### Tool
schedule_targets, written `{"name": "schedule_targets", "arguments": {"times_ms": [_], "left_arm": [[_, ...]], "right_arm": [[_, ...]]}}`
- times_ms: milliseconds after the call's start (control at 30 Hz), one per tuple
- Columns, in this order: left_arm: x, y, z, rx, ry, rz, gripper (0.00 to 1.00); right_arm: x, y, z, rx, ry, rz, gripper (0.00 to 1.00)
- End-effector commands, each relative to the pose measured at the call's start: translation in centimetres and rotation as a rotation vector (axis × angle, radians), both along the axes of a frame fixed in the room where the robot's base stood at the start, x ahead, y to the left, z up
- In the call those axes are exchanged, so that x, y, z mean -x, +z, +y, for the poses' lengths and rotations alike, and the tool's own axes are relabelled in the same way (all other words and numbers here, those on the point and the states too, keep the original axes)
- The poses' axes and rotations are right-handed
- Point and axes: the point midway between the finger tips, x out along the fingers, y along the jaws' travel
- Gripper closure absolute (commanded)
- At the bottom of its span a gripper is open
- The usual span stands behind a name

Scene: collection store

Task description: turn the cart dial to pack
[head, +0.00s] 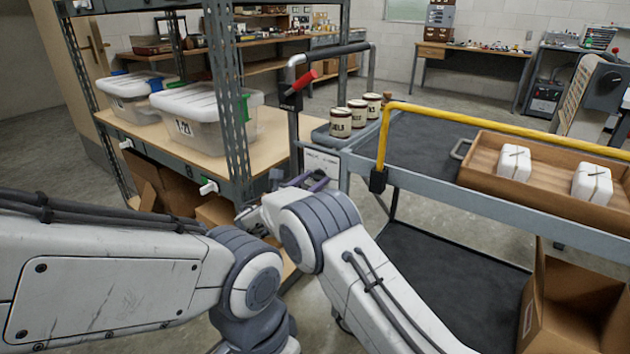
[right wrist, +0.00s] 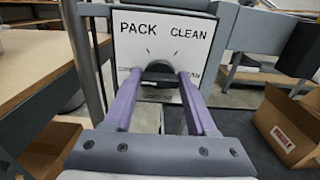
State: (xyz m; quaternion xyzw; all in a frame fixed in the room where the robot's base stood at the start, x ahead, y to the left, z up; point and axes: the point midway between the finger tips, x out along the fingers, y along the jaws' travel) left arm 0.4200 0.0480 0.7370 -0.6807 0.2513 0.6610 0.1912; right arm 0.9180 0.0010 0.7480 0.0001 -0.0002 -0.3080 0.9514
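The cart dial is a dark round knob (right wrist: 159,72) on a white plate (right wrist: 165,40) lettered PACK at left and CLEAN at right, with more lettering lower down partly hidden by my fingers. I cannot read where the knob points. My right gripper (right wrist: 160,76) has its purple fingers apart, one on each side of the knob; I cannot tell whether they touch it. In the head view the plate (head: 322,161) is on the cart's near end post, and my right gripper (head: 312,181) is just below and in front of it. My left arm shows, but its gripper does not.
The cart's yellow rail (head: 490,121) and a wooden tray (head: 480,168) with white blocks are right of the plate. A shelf rack (head: 228,100) with lidded bins stands close at left. An open cardboard box (head: 570,300) is below right.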

Motion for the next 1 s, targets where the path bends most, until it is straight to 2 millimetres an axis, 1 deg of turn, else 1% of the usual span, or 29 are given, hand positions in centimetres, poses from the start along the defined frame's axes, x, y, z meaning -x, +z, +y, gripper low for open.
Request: {"name": "schedule_targets", "arguments": {"times_ms": [267, 467, 667, 1000], "left_arm": [[0.0, -0.2, 0.0, 0.0, 0.0, 0.0, 0.6], [0.0, -1.1, 0.0, 0.0, 0.0, 0.0, 0.6], [0.0, -2.7, 0.0, 0.0, 0.0, 0.0, 0.6], [0.0, -6.3, 0.0, 0.0, 0.0, 0.0, 0.6]], "right_arm": [[0.0, -0.1, 0.1, -0.013, 0.004, -0.009, 0.98], [0.0, -0.2, 0.0, -0.077, 0.004, -0.056, 0.98], [0.0, -0.4, -0.2, -0.198, 0.002, -0.143, 0.98], [0.1, -0.6, -0.3, -0.46, 0.0, -0.333, 0.98]]}}
